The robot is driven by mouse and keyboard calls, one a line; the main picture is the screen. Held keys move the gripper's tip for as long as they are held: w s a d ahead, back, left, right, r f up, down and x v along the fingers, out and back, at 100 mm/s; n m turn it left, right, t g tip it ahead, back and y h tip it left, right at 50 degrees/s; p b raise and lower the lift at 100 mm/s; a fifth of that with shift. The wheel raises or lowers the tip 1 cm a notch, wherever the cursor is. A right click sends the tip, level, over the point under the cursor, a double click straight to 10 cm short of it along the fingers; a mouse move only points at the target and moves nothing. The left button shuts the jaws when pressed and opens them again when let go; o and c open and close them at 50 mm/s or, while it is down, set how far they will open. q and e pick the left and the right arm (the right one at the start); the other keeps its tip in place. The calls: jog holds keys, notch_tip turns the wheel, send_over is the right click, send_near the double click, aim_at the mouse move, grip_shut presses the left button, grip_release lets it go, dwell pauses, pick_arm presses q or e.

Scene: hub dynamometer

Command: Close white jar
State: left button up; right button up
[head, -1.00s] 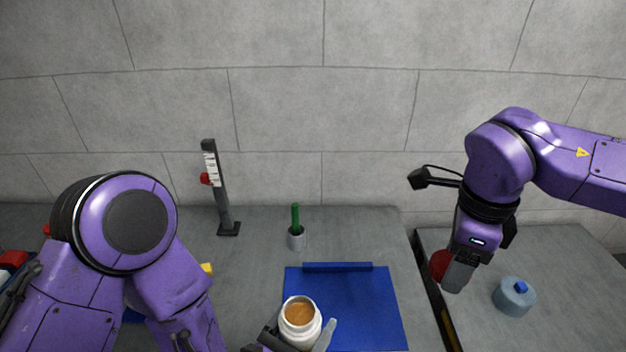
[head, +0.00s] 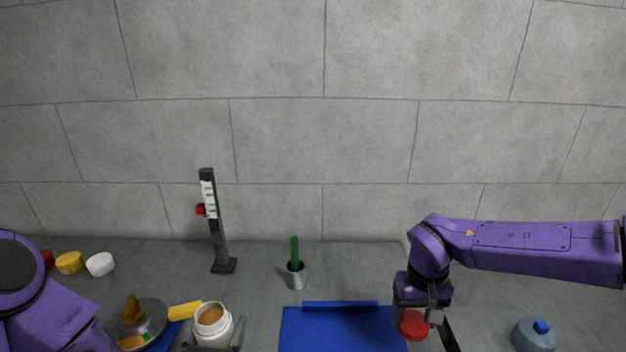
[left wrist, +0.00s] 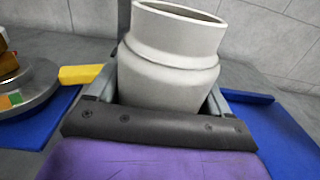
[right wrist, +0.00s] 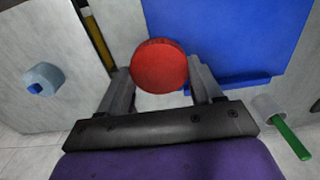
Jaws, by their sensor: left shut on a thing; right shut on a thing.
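The white jar (head: 213,326) is open at the top, with brown content inside. My left gripper (left wrist: 165,100) is shut around the jar's body; in the left wrist view the jar (left wrist: 172,60) stands between its fingers, slightly tilted. My right gripper (right wrist: 162,82) is shut on a round red lid (right wrist: 160,66), which also shows in the head view (head: 414,326) near the right edge of the blue mat. The red lid is well to the right of the jar, apart from it. A white lid (head: 100,264) lies at the table's back left.
A yellow lid (head: 69,262) lies beside the white one. A round dish (head: 138,322) with brown pieces and a yellow block (head: 185,310) are left of the jar. The blue mat (head: 340,330) is bare. A cup with a green stick (head: 295,274), a gauge post (head: 216,225) and a blue-grey container (head: 535,335) stand around.

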aim_at(413, 325)
pick_arm(q)
jog(key=shift+a+f+y, duration=0.3)
jog(key=shift+a, duration=0.15)
pick_arm(e)
jog(key=f, duration=0.1)
jog(key=s+f, duration=0.1)
jog(key=f, duration=0.1)
jog(key=shift+s+a, duration=0.1)
jog(key=shift+a, duration=0.05)
pick_arm(q)
jog(key=d+m+g+h, duration=0.3)
jog(key=d+m+h, duration=0.1)
jog(key=d+h, duration=0.1)
jog(key=d+f+m+g+h, duration=0.1)
jog(key=d+m+g+h, duration=0.2)
jog(key=d+m+h, duration=0.1)
jog(key=d+f+m+g+h, duration=0.1)
jog(key=d+m+g+h, duration=0.2)
jog(key=d+h, duration=0.4)
jog(key=shift+s+d+f+m+g, duration=0.15)
jog(key=shift+d+m+g, duration=0.25)
jog(key=shift+d+m, duration=0.4)
pick_arm(e)
jog(key=a+r, duration=0.6)
jog(key=a, duration=0.5)
jog(key=a+r, duration=0.7)
jog(key=a, duration=0.5)
jog(key=shift+s+a+r, duration=0.15)
jog(key=shift+s+r, duration=0.1)
jog(key=shift+r, duration=0.05)
